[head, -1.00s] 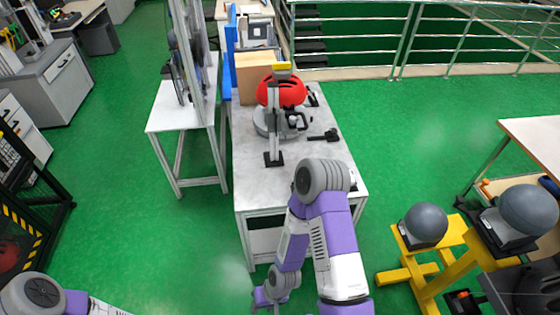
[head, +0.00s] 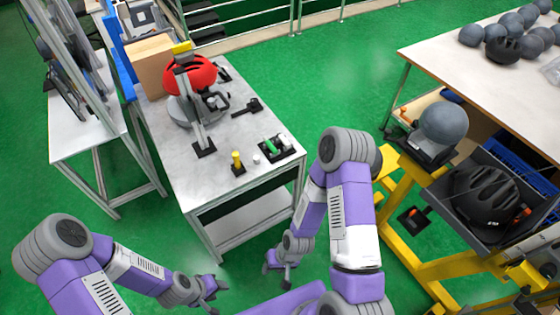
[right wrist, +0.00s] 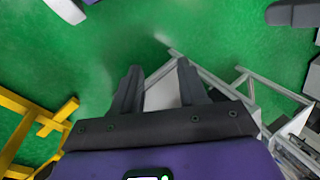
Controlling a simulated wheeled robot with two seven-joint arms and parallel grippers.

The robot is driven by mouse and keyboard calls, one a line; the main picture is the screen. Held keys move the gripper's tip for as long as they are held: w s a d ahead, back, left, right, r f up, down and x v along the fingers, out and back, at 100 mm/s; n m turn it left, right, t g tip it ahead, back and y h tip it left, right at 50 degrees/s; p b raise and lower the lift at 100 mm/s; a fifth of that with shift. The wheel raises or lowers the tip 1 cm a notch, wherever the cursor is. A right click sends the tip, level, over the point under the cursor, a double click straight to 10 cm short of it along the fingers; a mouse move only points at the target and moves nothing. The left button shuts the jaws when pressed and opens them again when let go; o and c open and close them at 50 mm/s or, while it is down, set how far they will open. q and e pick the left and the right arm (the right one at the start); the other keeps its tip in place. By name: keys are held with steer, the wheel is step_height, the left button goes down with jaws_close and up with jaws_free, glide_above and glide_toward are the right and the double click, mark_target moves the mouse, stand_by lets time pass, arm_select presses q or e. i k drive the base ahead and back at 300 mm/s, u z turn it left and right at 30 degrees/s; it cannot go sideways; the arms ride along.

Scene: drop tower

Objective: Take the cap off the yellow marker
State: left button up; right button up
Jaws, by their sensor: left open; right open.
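The yellow marker (head: 237,161) stands upright near the front edge of the grey-white table (head: 200,174) in the head view, on a small dark base. Its cap cannot be told apart clearly at this size. My left gripper (head: 214,294) is open and empty, low in front of the table and short of the marker. My right gripper (head: 278,268) is open and empty below the table's front right corner. In the right wrist view its two fingers (right wrist: 157,88) are spread above green floor and a table frame.
A green marker (head: 271,146) lies in a dark tray (head: 291,146) beside a small white piece (head: 256,159). A stand with a red helmet (head: 190,75) and a black tool (head: 247,107) are farther back. A yellow frame (head: 398,232) stands to the right.

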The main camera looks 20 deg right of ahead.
mark_target(237, 164)
steer(key=z, duration=0.3)
steer(key=i, duration=0.5)
steer(key=z, duration=0.45)
